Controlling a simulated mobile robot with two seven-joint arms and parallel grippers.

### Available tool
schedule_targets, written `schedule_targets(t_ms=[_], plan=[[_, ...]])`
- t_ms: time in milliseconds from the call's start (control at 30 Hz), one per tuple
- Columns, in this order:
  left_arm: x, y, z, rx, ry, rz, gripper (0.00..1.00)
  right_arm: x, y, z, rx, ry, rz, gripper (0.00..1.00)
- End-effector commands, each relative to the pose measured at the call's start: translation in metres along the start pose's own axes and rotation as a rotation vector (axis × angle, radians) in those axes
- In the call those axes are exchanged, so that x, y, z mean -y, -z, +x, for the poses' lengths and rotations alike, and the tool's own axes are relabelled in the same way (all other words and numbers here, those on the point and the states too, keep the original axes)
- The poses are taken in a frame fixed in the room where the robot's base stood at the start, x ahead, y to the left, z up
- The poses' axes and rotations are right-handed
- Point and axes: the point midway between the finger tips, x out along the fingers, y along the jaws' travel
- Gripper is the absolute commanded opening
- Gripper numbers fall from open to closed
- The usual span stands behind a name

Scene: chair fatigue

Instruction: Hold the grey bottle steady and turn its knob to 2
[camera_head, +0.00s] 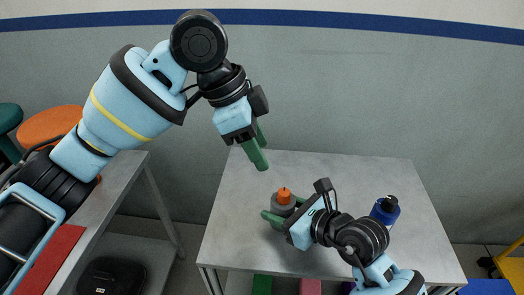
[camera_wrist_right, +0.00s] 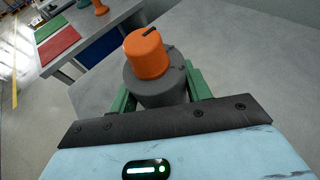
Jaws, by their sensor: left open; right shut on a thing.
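The grey bottle (camera_head: 283,208) stands on the grey table, with an orange knob (camera_head: 285,195) on top. In the right wrist view the bottle (camera_wrist_right: 156,86) is upright between green fingers, and its knob (camera_wrist_right: 147,54) has a dark pointer mark on top. I cannot read any numbers around the knob. My right gripper (camera_head: 274,218) is shut on the bottle's body, below the knob; it also shows in the right wrist view (camera_wrist_right: 160,97). My left gripper (camera_head: 258,153) is open and empty, above the table's back edge, higher than the bottle and apart from it.
A blue bottle (camera_head: 385,211) with a black cap stands at the table's right, beyond my right arm. The grey table (camera_head: 340,175) is clear at the back. Another table (camera_head: 115,195) is at the left, with a red mat (camera_head: 50,262) and stools behind it.

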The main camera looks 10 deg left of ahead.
Motion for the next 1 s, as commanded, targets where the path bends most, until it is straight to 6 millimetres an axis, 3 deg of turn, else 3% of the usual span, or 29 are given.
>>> schedule_targets(t_ms=[267,300,500,833,1000], plan=[[0.0,0.0,0.0,0.0,0.0,-0.001,0.47,0.0,0.001,0.0,-0.002,0.0,0.0,0.11],[0.0,0.0,0.0,0.0,0.0,-0.001,0.47,0.0,0.001,0.0,-0.002,0.0,0.0,0.5],[0.0,0.0,0.0,0.0,0.0,0.0,0.47,0.0,0.001,0.0,-0.001,0.0,0.0,0.74],[0.0,0.0,0.001,0.0,0.0,0.0,0.47,0.0,0.001,-0.003,-0.001,0.0,0.0,0.74],[0.0,0.0,0.001,0.0,0.0,0.0,0.47,0.001,0.001,-0.023,-0.002,0.002,-0.003,0.74]])
